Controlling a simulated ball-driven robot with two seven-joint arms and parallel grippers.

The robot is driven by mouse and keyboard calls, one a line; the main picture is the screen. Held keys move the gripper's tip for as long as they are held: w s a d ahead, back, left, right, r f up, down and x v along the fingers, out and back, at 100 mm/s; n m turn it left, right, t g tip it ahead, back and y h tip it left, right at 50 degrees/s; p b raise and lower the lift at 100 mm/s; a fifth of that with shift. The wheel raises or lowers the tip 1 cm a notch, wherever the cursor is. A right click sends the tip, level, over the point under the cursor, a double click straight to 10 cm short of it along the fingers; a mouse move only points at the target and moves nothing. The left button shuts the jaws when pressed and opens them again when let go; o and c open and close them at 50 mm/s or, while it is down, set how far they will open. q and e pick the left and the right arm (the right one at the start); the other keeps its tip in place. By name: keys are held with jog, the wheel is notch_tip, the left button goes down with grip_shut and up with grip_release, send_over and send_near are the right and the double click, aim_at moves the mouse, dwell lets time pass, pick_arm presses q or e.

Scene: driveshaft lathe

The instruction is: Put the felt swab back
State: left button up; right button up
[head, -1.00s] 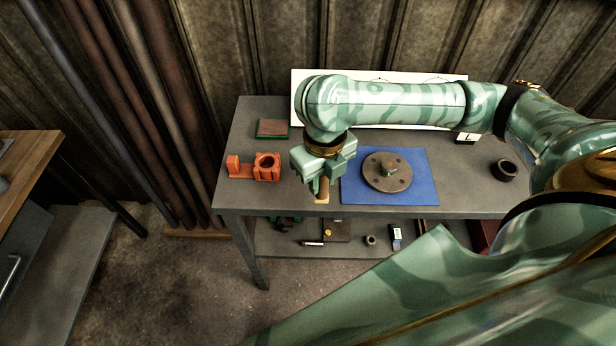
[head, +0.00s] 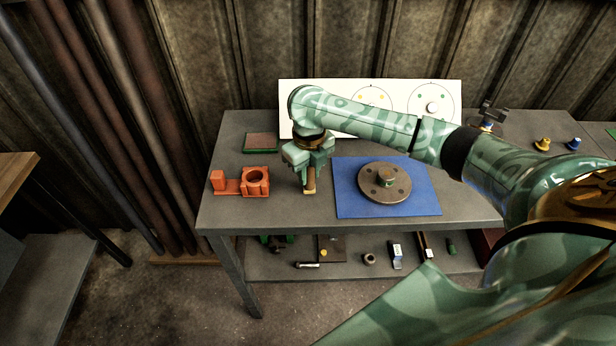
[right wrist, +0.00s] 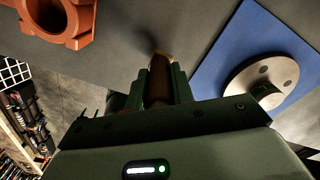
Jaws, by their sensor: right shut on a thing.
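My right gripper (head: 308,168) is shut on the felt swab, a short brown stick with a pale tan end (head: 309,186), held roughly upright and pointing down. In the right wrist view the swab (right wrist: 159,82) sits between the two fingers (right wrist: 160,90), with a dark shadow by its tip. I cannot tell whether the tip touches the bench. The swab is between an orange holder with a round ring (head: 256,181) on the left and a blue mat (head: 350,202) on the right. My left gripper is not in view.
A round brown flange (head: 385,183) with a hub lies on the blue mat. A green-edged pad (head: 261,142) lies behind the orange holder. A white board with circles (head: 340,98) stands at the back. Several small items lie on the lower shelf (head: 290,262). The bench front left is clear.

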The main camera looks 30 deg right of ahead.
jog(key=shift+f, duration=0.45)
jog(key=shift+f, duration=0.15)
jog(key=o, duration=1)
notch_tip(320, 180, up, 12)
jog(key=p, duration=0.4)
jog(key=shift+r, duration=0.2)
jog(key=shift+a+f, duration=0.1)
jog(key=shift+f, duration=0.05)
